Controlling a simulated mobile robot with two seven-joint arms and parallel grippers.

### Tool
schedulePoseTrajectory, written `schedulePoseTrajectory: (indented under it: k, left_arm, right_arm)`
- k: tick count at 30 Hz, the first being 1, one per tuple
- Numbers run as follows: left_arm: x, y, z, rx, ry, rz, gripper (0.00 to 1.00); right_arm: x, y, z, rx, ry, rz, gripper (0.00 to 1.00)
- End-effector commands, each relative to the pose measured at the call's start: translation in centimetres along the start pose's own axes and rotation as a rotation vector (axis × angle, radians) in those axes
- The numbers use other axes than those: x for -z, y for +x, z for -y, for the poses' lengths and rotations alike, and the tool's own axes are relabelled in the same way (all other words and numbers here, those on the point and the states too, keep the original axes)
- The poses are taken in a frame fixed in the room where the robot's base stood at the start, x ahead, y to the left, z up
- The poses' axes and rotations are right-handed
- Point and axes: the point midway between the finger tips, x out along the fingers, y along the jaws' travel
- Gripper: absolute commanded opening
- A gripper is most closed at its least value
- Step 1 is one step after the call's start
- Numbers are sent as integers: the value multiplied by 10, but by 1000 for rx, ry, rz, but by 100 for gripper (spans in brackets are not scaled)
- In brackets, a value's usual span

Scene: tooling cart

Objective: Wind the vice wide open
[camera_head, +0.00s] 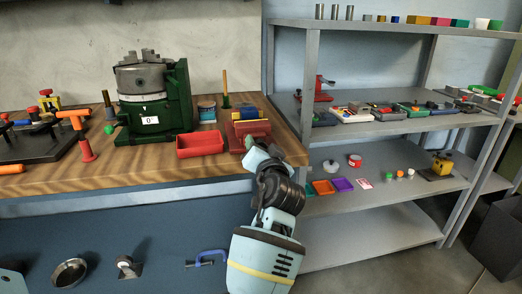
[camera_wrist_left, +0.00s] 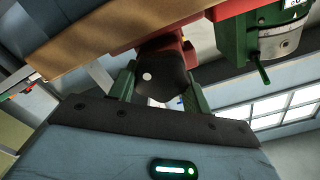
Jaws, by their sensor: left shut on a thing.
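The red vice (camera_head: 236,141) stands at the right end of the wooden bench, with a blue and yellow piece (camera_head: 250,117) at its jaws. How wide the jaws stand apart is hard to tell. My left gripper (camera_head: 257,155) is at the front of the vice and covers part of it. In the left wrist view my left gripper's two green fingers (camera_wrist_left: 160,92) are shut on a dark knob (camera_wrist_left: 165,73) with a white dot. The knob sits in front of the red vice body (camera_wrist_left: 170,46). My right gripper is not in view.
A red tray (camera_head: 200,144) lies just left of the vice. A green machine (camera_head: 158,107) with a round metal chuck stands behind it. The bench (camera_head: 140,172) holds several tools at the left. Grey shelves (camera_head: 400,215) with small parts stand at the right.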

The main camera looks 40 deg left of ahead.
Motion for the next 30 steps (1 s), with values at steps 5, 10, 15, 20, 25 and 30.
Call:
schedulePoseTrajectory:
  k: [5,10,15,20,25,30]
  left_arm:
    - [4,1,4,6,-7,-8,26]
    - [4,1,4,6,-6,-8,26]
    - [3,1,3,5,-5,-6,65]
    - [2,0,2,3,-4,-4,70]
    - [1,0,1,2,-3,-2,70]
    - [0,1,1,1,-2,-1,70]
  right_arm:
    - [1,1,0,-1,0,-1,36]
    - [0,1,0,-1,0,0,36]
    - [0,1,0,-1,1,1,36]
    - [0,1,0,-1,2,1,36]
    - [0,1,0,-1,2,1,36]
    - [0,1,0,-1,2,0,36]
